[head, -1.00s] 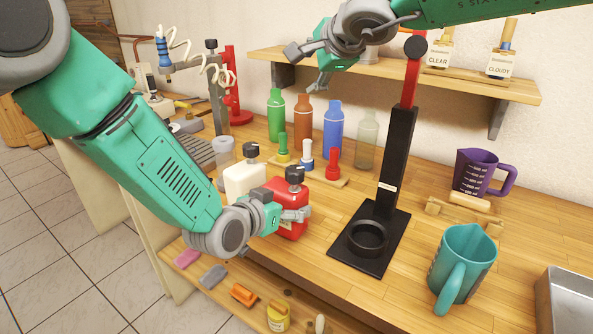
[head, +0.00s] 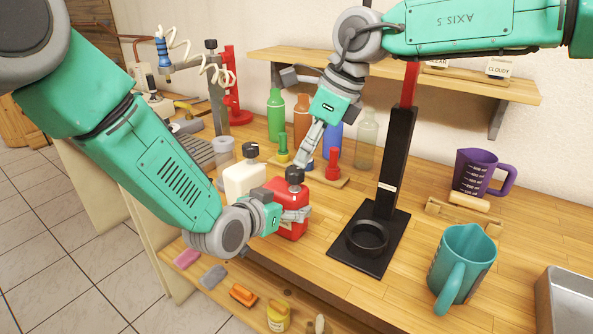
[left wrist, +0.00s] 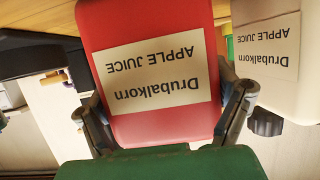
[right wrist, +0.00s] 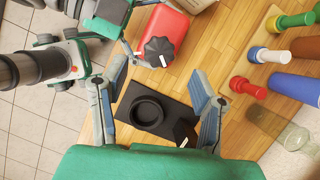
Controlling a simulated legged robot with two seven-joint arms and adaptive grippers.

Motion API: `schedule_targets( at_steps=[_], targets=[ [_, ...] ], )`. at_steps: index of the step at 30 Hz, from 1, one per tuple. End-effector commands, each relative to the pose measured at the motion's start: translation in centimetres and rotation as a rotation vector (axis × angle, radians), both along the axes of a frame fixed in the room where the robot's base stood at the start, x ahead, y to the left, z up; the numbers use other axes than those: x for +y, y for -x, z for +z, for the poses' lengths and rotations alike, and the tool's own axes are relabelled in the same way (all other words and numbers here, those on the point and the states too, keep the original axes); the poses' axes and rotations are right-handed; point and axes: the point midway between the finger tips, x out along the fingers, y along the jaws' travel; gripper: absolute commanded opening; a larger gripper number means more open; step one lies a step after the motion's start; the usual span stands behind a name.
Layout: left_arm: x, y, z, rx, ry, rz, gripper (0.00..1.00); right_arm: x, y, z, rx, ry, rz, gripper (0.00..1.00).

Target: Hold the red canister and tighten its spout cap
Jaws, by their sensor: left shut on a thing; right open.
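The red canister (head: 290,220) stands on the bench and has a black spout cap (head: 295,174) on top. In the left wrist view, the red canister (left wrist: 150,65) carries an "APPLE JUICE" label. My left gripper (head: 292,216) is shut on the canister's sides. My right gripper (head: 303,157) is above and close to the cap, pointing down. In the right wrist view, my right gripper (right wrist: 158,102) is open with nothing between its fingers. There the black cap (right wrist: 158,51) lies beyond the fingers, apart from them.
A white canister (head: 243,180) stands directly left of the red one. Coloured bottles (head: 275,115) and small pegs (head: 333,165) stand behind. A black stand (head: 372,240) with a ring base is to the right, near a teal jug (head: 465,265) and a purple jug (head: 478,175).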

Motion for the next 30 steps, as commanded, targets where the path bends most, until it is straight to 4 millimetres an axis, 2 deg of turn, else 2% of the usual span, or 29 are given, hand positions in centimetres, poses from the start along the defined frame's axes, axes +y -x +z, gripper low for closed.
schedule_targets(
  at_steps=[3, 9, 21, 22, 26, 30],
  targets=[
    [0.0, 0.0, 0.1, -0.002, 0.001, 0.001, 0.39, 0.9, -0.3, -2.3, 0.002, 0.002, 0.000, 0.54],
    [0.0, 0.0, 0.1, -0.001, 0.000, 0.001, 0.39, 1.8, -0.6, -4.7, 0.000, 0.001, 0.000, 0.54],
    [0.0, 0.0, 0.1, -0.001, 0.000, 0.001, 0.39, 2.2, -0.7, -5.5, -0.002, 0.000, 0.000, 0.54],
    [0.0, 0.0, 0.1, -0.001, 0.000, 0.001, 0.39, 2.2, -0.7, -5.5, -0.002, 0.000, 0.000, 0.50],
    [0.0, 0.0, 0.1, -0.001, 0.000, 0.001, 0.39, 2.1, -0.7, -5.5, -0.002, 0.000, 0.000, 0.04],
    [0.0, 0.0, 0.1, -0.001, 0.001, 0.000, 0.39, 2.1, -0.8, -5.4, -0.004, 0.000, -0.001, 0.04]
  ],
)
